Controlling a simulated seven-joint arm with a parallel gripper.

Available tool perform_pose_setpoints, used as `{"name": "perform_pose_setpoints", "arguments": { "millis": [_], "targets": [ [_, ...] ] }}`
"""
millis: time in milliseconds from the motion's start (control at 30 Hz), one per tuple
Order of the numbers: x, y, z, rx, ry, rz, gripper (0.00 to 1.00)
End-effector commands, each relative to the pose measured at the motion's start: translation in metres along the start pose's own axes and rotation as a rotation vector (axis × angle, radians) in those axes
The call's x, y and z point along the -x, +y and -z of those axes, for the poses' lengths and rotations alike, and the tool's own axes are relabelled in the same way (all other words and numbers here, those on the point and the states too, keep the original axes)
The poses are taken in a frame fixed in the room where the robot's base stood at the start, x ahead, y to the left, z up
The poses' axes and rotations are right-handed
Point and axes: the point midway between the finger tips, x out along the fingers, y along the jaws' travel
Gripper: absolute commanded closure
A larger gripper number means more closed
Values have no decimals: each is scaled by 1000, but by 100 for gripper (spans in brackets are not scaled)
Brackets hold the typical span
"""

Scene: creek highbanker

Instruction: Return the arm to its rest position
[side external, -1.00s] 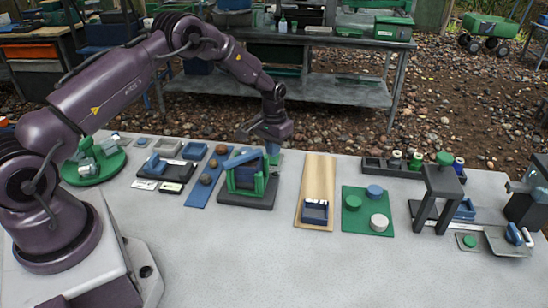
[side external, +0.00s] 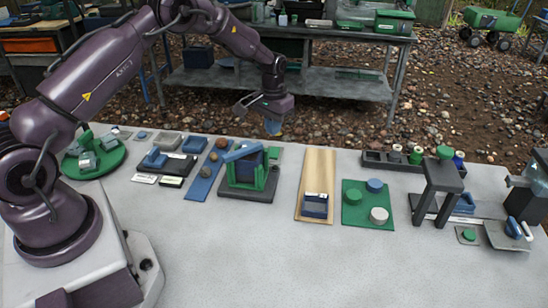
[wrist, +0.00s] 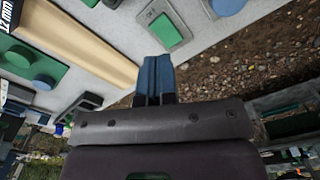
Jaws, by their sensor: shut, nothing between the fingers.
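My gripper (side external: 273,127) hangs above the far edge of the worktable, behind the small green and blue model (side external: 248,172), with nothing held. In the wrist view its blue fingers (wrist: 155,78) are together. The fingers are clear of the tabletop in the side view. My arm reaches from its base at the left over the left part of the table.
The light table (side external: 330,265) holds a wooden board (side external: 317,170), a green mat with round pieces (side external: 352,217), a dark gantry stand (side external: 440,182) and a green turntable (side external: 115,160). A workbench (side external: 340,85) stands behind across gravel. The table's front is clear.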

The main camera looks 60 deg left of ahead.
Motion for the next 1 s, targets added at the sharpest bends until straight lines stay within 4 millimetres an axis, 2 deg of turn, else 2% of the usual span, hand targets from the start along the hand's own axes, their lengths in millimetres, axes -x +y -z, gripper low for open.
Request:
{"name": "perform_pose_setpoints", "arguments": {
  "millis": [133,267,400,467,600,800,1000],
  "targets": [
    [44,11,-5,-19,41,0,100],
    [107,27,-26,-49,98,-1,100],
    [168,43,-63,-83,159,-5,100],
    [191,50,-82,-98,187,-7,100],
    [235,60,-131,-131,251,-15,100],
    [271,68,-210,-179,341,-30,100],
    [277,67,-282,-223,426,-48,100]
  ]
}}
